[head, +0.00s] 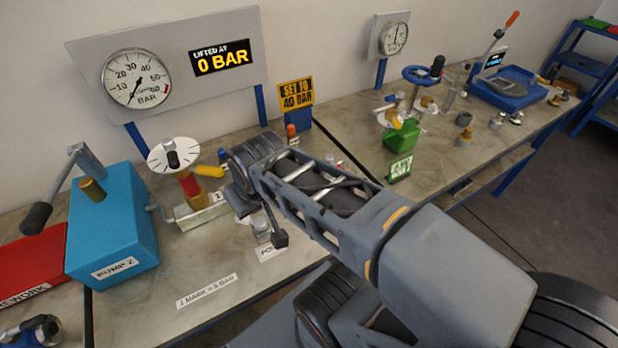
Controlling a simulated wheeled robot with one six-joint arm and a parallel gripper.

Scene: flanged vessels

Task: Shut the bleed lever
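A yellow lever (208,171) sticks out to the right from a red and brass fitting (190,186), under a white marked dial with a black knob. It looks like the bleed lever, but no label on it can be read. The fitting stands on a pale metal block (200,212) beside the blue pump box (112,232). My gripper (258,215) is just right of the yellow lever, apart from it as far as I can see. Its fingers are dark and partly hidden by my arm, so I cannot tell whether they are open.
The gauge (136,78) needle is low, and the display (222,57) reads "LIFTED AT 0 BAR". A small metal cylinder (262,229) is close to my gripper. A green box (402,134) and a handwheel fitting stand further right.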

